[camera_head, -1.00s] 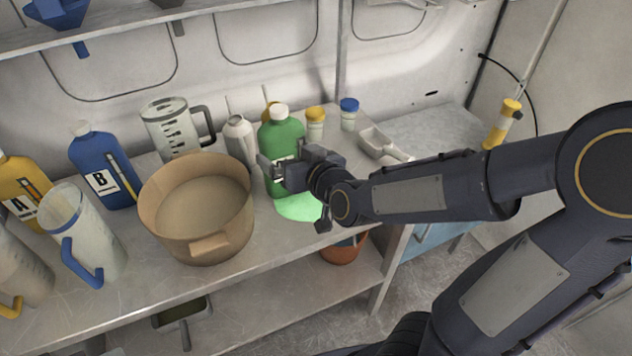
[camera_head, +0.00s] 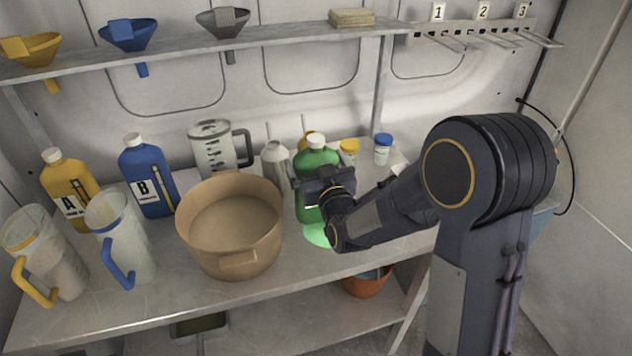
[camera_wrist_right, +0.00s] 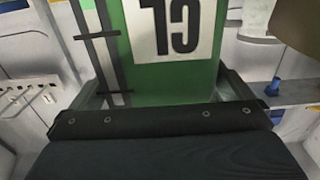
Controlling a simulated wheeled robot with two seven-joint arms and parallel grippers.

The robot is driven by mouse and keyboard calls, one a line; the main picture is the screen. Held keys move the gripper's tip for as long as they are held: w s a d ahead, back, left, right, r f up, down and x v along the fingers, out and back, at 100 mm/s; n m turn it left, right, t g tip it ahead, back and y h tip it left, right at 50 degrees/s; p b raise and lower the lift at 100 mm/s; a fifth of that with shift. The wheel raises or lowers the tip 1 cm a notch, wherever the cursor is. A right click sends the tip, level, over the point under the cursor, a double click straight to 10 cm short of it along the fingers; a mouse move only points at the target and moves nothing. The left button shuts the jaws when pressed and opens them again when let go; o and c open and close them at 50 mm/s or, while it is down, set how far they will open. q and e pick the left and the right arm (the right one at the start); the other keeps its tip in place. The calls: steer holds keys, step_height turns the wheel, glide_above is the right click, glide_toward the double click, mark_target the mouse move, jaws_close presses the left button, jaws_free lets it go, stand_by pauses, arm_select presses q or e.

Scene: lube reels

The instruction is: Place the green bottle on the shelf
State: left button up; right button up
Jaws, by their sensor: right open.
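The green bottle (camera_head: 318,160) with a white cap stands upright on the workbench (camera_head: 300,285), right of the tan tub. Its white label with a dark letter shows upside down in the right wrist view (camera_wrist_right: 178,30). My right gripper (camera_head: 318,188) is at the bottle's near side. In the wrist view its open fingers lie on both sides of the bottle. A glowing green patch (camera_head: 318,236) lies at the bottle's foot, partly hidden by my arm. The shelf (camera_head: 290,38) runs along the wall above the bench. My left gripper is out of view.
The tan tub (camera_head: 238,262) stands close left of the bottle. Blue (camera_head: 150,180) and yellow (camera_head: 65,180) bottles and several jugs crowd the bench's left. Small capped jars (camera_head: 383,150) stand behind right. Funnels (camera_head: 128,35) and a tan stack (camera_head: 351,18) occupy the shelf, with bare stretches between.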

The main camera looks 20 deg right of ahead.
steer(key=shift+w, duration=0.25)
steer(key=c, duration=1.6)
steer(key=shift+r, duration=0.15)
steer(key=shift+c, duration=0.4)
